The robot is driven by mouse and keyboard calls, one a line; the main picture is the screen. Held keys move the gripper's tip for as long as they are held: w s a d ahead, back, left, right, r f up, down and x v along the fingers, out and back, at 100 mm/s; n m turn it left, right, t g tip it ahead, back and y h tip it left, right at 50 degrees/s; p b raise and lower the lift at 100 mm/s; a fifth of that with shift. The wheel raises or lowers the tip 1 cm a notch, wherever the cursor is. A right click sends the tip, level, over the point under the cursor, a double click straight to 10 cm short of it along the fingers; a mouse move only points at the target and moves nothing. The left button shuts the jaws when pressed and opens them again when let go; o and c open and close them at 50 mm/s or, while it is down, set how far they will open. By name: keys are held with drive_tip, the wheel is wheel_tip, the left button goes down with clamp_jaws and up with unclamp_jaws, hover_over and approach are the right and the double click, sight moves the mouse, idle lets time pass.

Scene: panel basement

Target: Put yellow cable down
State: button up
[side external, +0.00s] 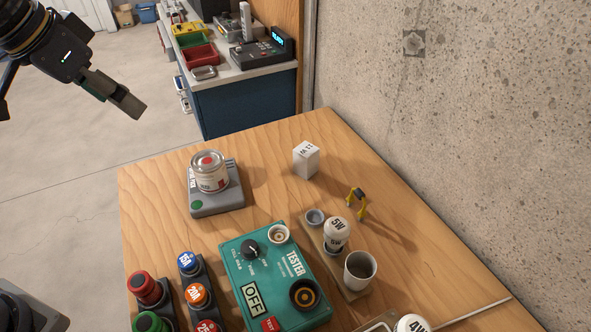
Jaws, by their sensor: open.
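The yellow cable (362,207) is a small bent piece with a dark part at its top. It appears to stand on the wooden table, right of the board with the bulb, and casts a shadow to its right. My gripper (128,104) is at the upper left, off the table's far left corner and well away from the cable. It is open, with nothing seen in it; its fingers are seen edge-on.
The wooden table (150,190) holds a scale (216,201) with a can (210,172), a white box (306,159), a green tester (262,275), a 5W bulb (336,232), a grey cup (360,271) and several coloured knobs. A concrete wall (450,120) borders the right. The table's far left is clear.

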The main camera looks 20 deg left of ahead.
drive_tip(key=s+a+f+n, duration=0.1)
drive_tip(key=s+a, duration=0.3)
drive_tip(key=s, duration=0.2)
drive_tip(key=s+a+f+n+y, duration=0.1)
drive_tip(key=s+a+f, duration=0.1)
drive_tip(key=s, duration=0.4)
drive_tip(key=shift+a+n+t, duration=0.3)
drive_tip(key=shift+a+n, duration=0.1)
drive_tip(key=shift+a, duration=0.45)
drive_tip(key=shift+s, duration=0.1)
